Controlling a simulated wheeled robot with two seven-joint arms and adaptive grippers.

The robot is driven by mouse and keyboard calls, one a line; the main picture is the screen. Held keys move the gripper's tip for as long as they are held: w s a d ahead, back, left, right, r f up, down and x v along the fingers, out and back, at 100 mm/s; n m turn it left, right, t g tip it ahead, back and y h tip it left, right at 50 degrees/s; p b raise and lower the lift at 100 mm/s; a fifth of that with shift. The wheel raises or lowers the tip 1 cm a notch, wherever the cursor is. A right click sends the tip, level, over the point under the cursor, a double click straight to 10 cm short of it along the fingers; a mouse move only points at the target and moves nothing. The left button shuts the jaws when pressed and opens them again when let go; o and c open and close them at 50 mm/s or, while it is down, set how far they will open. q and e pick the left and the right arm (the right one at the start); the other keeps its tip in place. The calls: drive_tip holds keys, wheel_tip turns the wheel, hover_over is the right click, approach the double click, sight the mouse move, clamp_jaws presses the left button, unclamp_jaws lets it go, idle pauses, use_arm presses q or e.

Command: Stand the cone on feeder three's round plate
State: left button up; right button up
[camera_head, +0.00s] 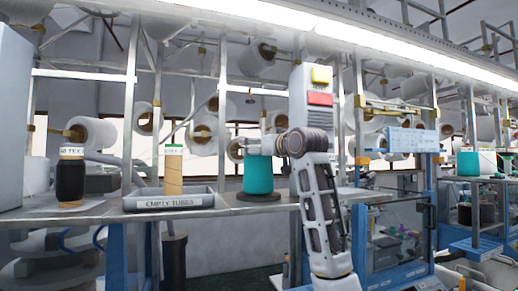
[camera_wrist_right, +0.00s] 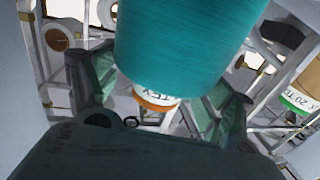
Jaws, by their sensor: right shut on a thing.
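A teal yarn cone (camera_head: 258,173) is upright over a dark round plate (camera_head: 258,197) on the long grey shelf. Its base looks level with the plate, but I cannot tell whether it rests there. My right gripper (camera_head: 256,147) is at the cone's top, its arm rising from below. In the right wrist view the teal cone (camera_wrist_right: 185,45) fills the upper middle, and its narrow labelled, orange-tipped tube (camera_wrist_right: 155,102) sits between the two fingers (camera_wrist_right: 158,108). The gripper is shut on the cone's tube. My left gripper is not in view.
A grey tray (camera_head: 168,202) labelled "EMPTY TUBES" with a tan, green-topped tube (camera_head: 173,170) is left of the plate. A black cone (camera_head: 71,178) stands farther left. A grey post with red and yellow buttons (camera_head: 319,98) rises close behind my arm. White bobbins hang behind.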

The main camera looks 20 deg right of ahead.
drive_tip(key=shift+f, duration=0.1)
idle(0.3)
drive_tip(key=o, duration=1.5)
drive_tip(key=shift+f, duration=0.1)
drive_tip(key=shift+o, duration=0.2)
drive_tip(key=b+v, duration=0.4)
drive_tip(key=v, duration=0.8)
drive_tip(key=shift+b, duration=0.35)
